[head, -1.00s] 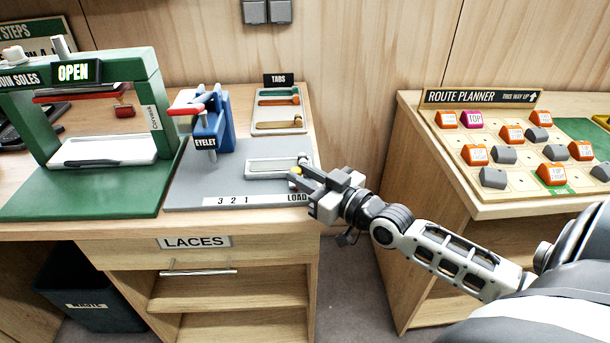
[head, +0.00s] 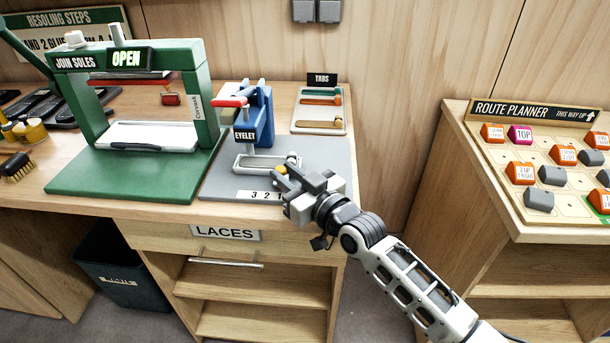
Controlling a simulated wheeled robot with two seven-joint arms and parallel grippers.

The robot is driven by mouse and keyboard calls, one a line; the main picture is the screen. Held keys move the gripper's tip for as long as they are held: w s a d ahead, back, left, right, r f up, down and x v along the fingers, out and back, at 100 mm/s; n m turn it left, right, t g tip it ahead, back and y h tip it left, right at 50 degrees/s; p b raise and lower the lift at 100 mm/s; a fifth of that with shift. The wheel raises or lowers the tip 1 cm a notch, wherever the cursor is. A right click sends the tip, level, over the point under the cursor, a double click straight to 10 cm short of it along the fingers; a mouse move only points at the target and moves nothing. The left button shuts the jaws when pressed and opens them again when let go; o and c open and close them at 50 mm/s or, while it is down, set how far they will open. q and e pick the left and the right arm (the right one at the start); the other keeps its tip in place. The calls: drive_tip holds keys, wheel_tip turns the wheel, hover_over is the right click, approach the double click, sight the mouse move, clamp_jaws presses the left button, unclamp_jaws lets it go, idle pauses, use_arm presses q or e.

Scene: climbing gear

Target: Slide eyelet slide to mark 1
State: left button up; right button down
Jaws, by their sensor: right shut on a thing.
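The eyelet slide (head: 258,163), a pale shallow tray, lies on the grey base of the blue eyelet press (head: 258,118). My right gripper (head: 284,177) is shut on the knob. The mark strip (head: 250,195) along the front edge reads 3, 2, 1; the gripper hides its right part. The knob shows about above the 1, but exact alignment cannot be told. The press's red lever handle (head: 230,102) is at upper left. My left gripper is not in view.
The green sole press (head: 60,130) marked OPEN stands at left. A tray of tabs (head: 338,122) lies behind the slide. A drawer marked LACES (head: 150,237) is below. The route planner board (head: 520,145) is at right, across a gap.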

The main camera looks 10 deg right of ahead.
drive_tip(key=shift+f, duration=0.1)
drive_tip(key=c, duration=1.5)
unclamp_jaws()
drive_tip(key=shift+c, duration=0.2)
drive_tip(key=shift+s, duration=0.1)
drive_tip(key=v, duration=1.6)
drive_tip(key=shift+b, duration=0.45)
drive_tip(key=s+a+f+m+g+h, duration=0.1)
drive_tip(key=s+f+g+h, duration=0.1)
drive_tip(key=s+f, duration=0.3)
drive_tip(key=s+f+m+g+h, duration=0.1)
drive_tip(key=s+f+g+h, duration=0.2)
drive_tip(key=f, duration=1)
drive_tip(key=s, duration=0.3)
drive_tip(key=shift+s+a+f+m+g, duration=0.25)
drive_tip(key=shift+s+a+m+g, duration=0.05)
drive_tip(key=shift+s+a+m, duration=0.1)
